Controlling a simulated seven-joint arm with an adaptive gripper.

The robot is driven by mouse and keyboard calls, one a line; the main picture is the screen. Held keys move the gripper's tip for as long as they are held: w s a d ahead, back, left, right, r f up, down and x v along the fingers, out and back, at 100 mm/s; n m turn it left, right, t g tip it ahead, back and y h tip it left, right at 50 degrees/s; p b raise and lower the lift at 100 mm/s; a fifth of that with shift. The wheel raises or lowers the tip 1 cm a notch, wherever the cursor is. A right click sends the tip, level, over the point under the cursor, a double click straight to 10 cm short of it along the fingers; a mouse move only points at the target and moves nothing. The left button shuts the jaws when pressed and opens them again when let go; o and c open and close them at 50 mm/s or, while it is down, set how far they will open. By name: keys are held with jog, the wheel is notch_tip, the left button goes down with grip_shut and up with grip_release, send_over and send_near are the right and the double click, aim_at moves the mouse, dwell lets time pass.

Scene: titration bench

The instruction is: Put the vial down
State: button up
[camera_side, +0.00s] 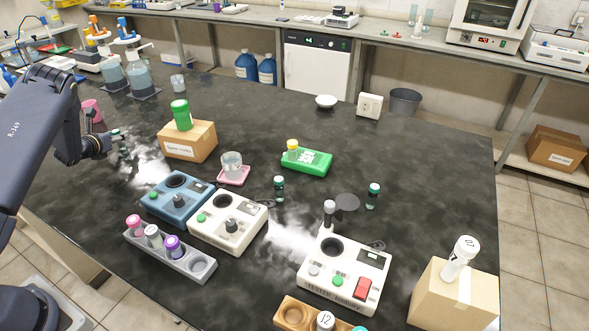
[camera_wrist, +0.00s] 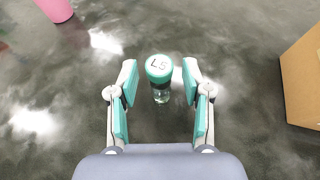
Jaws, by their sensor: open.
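A small clear vial with a teal cap marked "L5" (camera_wrist: 159,72) stands on the dark bench, seen from above in the wrist view. It sits between the tips of my gripper (camera_wrist: 159,80), whose fingers are spread with a gap to the vial on each side. In the side view my gripper (camera_side: 116,142) is low over the bench at the left. The vial cannot be made out clearly there, behind the fingers.
A cardboard box (camera_side: 187,146) with a green-capped bottle (camera_side: 181,115) stands right of my gripper. A pink cup (camera_side: 92,110) is behind it. A blue device (camera_side: 177,199) and a vial rack (camera_side: 170,249) are nearer the front. Bare bench surrounds the vial.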

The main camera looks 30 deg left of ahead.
jog(key=v, duration=1)
jog(key=shift+s+d+r, duration=0.15)
jog(key=shift+s+d, duration=0.1)
jog(key=shift+s, duration=0.05)
jog(key=w+d+r+n+g+y, duration=0.1)
jog(key=w+d+r+n, duration=0.3)
jog(key=r+n, duration=0.55)
jog(key=s+d+r+n+g+h, duration=0.1)
jog(key=s+d+r+n, duration=0.1)
jog(key=d+r+n, duration=0.4)
jog(key=s+d+r+n+g+h, duration=0.1)
jog(key=s+d+n+h, duration=0.1)
jog(key=d+n, duration=0.5)
jog(key=s+d+r+n+g+h, duration=0.3)
jog(key=s+d+n, duration=0.5)
jog(key=s+d, duration=1.1)
jog(key=shift+d+r+h, duration=0.5)
jog(key=shift+d+r, duration=0.15)
jog(key=shift+d, duration=0.4)
jog(key=shift+s, duration=0.15)
